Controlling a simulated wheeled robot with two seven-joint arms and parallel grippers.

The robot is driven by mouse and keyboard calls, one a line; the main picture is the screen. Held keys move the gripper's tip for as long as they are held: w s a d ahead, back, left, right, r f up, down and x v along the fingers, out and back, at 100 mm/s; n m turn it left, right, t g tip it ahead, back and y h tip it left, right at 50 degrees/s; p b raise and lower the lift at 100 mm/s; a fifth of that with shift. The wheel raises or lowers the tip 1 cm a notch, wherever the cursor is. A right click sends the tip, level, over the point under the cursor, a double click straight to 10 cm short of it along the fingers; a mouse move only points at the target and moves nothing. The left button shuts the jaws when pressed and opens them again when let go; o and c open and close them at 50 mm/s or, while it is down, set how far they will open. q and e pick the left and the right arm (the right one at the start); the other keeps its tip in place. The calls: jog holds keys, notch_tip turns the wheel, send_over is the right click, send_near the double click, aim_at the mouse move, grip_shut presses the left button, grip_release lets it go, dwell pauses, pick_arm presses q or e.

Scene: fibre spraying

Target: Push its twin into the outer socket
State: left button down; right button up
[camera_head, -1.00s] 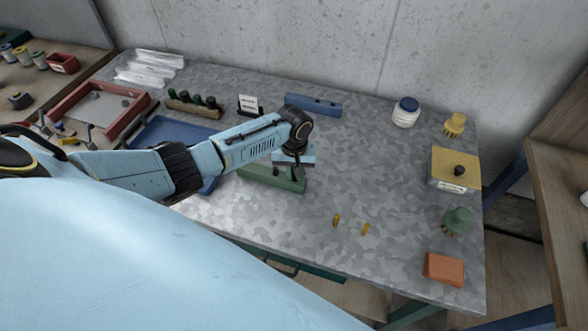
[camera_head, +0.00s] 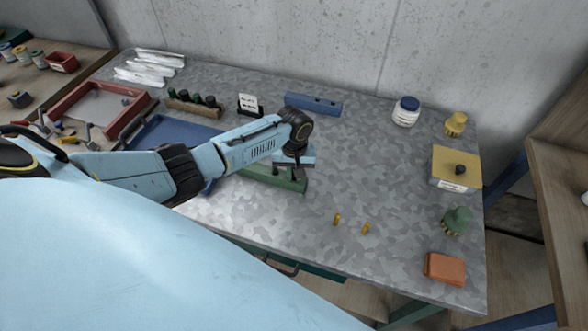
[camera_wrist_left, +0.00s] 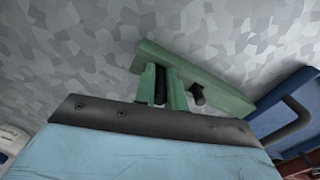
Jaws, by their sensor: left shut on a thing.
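The green block (camera_head: 292,184) lies near the middle of the table, partly hidden by my left arm. My left gripper (camera_head: 297,170) is over its right part, pointing down. In the left wrist view my left gripper (camera_wrist_left: 161,86) is shut on a dark peg (camera_wrist_left: 160,84), at the edge of the green block (camera_wrist_left: 215,83). A similar dark peg (camera_wrist_left: 197,94) sticks out of the block beside it. Whether the held peg is inside a socket I cannot tell. My right gripper is not in view.
A blue block (camera_head: 313,104) with holes, a small sign (camera_head: 249,104) and a rack of dark-topped pieces (camera_head: 192,104) stand behind. A blue tray (camera_head: 165,130) is left of the green block. Two yellow pegs (camera_head: 337,219) lie front right; the table around them is clear.

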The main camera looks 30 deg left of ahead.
pick_arm(q)
jog(key=shift+r, duration=0.1)
jog(key=shift+r, duration=0.35)
jog(key=shift+w+d, duration=0.1)
dwell(1.0)
jog(key=shift+f, duration=0.5)
dwell(0.5)
jog(key=shift+r, duration=0.1)
jog(key=shift+r, duration=0.4)
jog(key=shift+w, duration=0.1)
